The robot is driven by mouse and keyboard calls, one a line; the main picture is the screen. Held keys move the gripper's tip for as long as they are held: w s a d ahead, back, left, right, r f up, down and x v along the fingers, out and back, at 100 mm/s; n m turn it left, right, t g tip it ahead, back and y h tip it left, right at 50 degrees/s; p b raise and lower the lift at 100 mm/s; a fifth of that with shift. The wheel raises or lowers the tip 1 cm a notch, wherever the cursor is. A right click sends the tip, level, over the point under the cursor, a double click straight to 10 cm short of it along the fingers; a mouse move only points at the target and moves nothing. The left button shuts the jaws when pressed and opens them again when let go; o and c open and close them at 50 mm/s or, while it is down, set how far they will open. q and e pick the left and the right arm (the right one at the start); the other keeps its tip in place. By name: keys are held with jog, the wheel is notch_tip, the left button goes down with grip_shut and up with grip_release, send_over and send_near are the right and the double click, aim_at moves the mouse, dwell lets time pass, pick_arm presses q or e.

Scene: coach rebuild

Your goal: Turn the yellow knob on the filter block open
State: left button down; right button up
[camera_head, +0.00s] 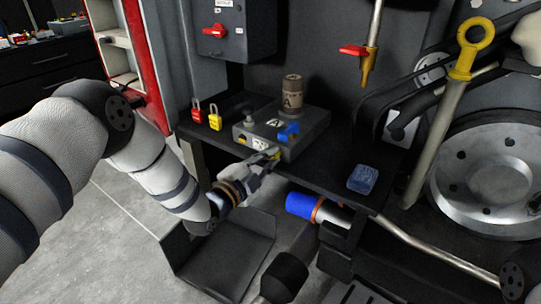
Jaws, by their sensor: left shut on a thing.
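The filter block (312,134) is a grey box marked "A" on the dark bench shelf. A brown canister, also marked "A", rises from its top. The yellow knob (273,153) shows as a small yellow patch low on the block's front face, mostly hidden by my left gripper. My left gripper (265,159) reaches in from the lower left, with its fingers shut on the yellow knob. The knob's exact angle cannot be told.
A red padlock (197,111) and a yellow padlock (215,116) stand left of the block. A translucent blue piece (362,179) lies at the shelf's right. A blue-ended cylinder (300,204) is below the shelf edge. A red-handled valve (354,50) hangs at the back.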

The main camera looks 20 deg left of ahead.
pick_arm(q)
jog(key=m+p, duration=0.1)
jog(key=m, duration=0.5)
jog(key=c, duration=1.4)
grip_release()
jog(key=shift+s, duration=0.1)
jog(key=shift+c, duration=0.2)
pick_arm(e)
jog(key=shift+w+r+t, duration=0.3)
jog(key=shift+w+r, duration=0.2)
jog(key=shift+r, duration=0.15)
pick_arm(q)
jog(key=shift+f, duration=0.1)
jog(key=p+v, duration=0.3)
jog(key=v, duration=0.6)
jog(key=shift+p, duration=0.4)
pick_arm(e)
jog(key=shift+t, duration=0.7)
jog(key=w+r, duration=0.4)
